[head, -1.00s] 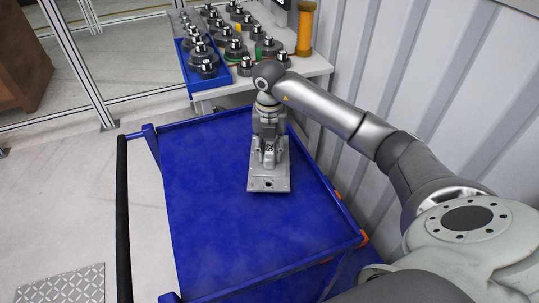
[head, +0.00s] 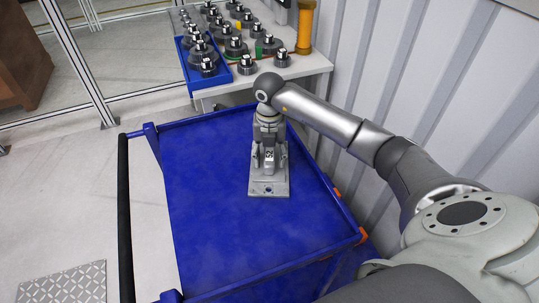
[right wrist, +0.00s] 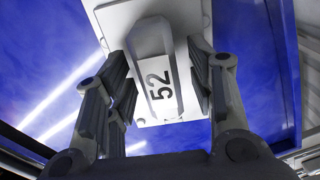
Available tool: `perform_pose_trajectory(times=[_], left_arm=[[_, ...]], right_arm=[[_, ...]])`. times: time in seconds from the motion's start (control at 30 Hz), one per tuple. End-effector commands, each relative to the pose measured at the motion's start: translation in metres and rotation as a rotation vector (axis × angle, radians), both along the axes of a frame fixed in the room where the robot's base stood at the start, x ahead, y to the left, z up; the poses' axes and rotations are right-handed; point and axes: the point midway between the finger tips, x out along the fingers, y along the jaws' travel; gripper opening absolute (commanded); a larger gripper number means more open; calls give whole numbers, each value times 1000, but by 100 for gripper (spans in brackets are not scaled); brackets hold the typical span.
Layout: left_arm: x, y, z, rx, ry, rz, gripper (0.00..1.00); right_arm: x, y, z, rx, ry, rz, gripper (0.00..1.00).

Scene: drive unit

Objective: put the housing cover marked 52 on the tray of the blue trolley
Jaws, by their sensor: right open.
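The housing cover marked 52 (head: 269,189) is a light grey plate with a raised block on it. It lies flat on the blue trolley's tray (head: 215,220), in the tray's right half. In the right wrist view the number 52 reads clearly on the block of the cover (right wrist: 159,85). My right gripper (head: 269,160) points down over the cover. Its fingers (right wrist: 163,90) stand open on either side of the block, with gaps visible beside it. My left gripper is not in view.
Behind the trolley stands a white table (head: 290,70) with several dark round parts and a blue bin (head: 220,72). A yellow cylinder (head: 305,28) stands on it. A corrugated wall (head: 410,80) runs close along the right. The tray's left and front are clear.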

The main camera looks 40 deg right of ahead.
Motion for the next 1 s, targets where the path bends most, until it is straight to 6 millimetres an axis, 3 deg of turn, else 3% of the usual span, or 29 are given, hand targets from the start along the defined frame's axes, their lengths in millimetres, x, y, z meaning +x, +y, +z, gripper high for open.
perform_pose_trajectory(times=[0.23,0.67,1.0], left_arm=[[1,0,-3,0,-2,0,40],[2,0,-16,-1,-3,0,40],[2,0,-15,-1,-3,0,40]], right_arm=[[1,0,19,0,-5,0,50],[1,0,107,-2,-4,0,50],[0,0,123,0,0,-1,50]])
